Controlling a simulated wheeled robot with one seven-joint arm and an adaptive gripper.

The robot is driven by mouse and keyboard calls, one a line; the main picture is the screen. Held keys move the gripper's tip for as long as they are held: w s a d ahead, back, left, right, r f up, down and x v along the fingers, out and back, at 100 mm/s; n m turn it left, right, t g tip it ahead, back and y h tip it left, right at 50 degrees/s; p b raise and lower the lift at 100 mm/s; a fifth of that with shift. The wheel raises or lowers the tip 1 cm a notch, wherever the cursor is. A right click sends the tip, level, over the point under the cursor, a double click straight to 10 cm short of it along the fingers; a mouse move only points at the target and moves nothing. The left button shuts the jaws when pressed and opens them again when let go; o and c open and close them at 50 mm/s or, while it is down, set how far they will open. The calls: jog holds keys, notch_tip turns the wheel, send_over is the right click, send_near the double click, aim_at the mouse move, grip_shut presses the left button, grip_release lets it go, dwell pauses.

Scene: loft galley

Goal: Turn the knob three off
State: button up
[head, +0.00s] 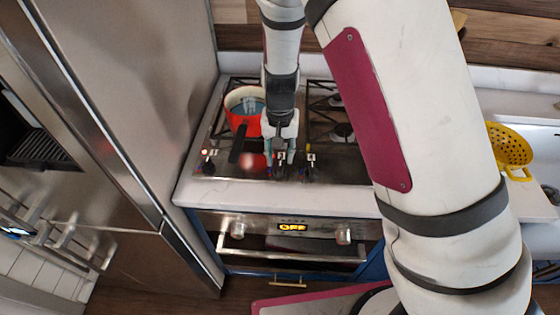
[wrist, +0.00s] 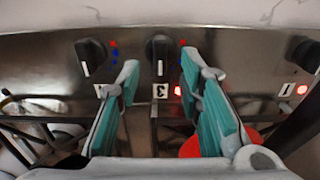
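Knob three (wrist: 160,50) is a black knob with a white pointer line, on the steel stove panel. Its white "3" label (wrist: 161,91) has a glowing red light beside it. My gripper (wrist: 159,62) is open, with its teal-padded fingertips apart on either side of knob three in the wrist view. I cannot tell whether they touch it. In the head view my gripper (head: 280,157) points down at the middle of the knob row, partly hiding knob three (head: 280,172).
Another black knob (wrist: 90,52) is to the left in the wrist view, and the knob labelled "1" (wrist: 304,52), with a lit red light, is to the right. A red pot (head: 240,104) sits on the stove beside my arm. The oven display (head: 292,227) reads OFF.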

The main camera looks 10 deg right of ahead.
aim_at(280, 166)
notch_tip(280, 166, up, 8)
dwell(0.6)
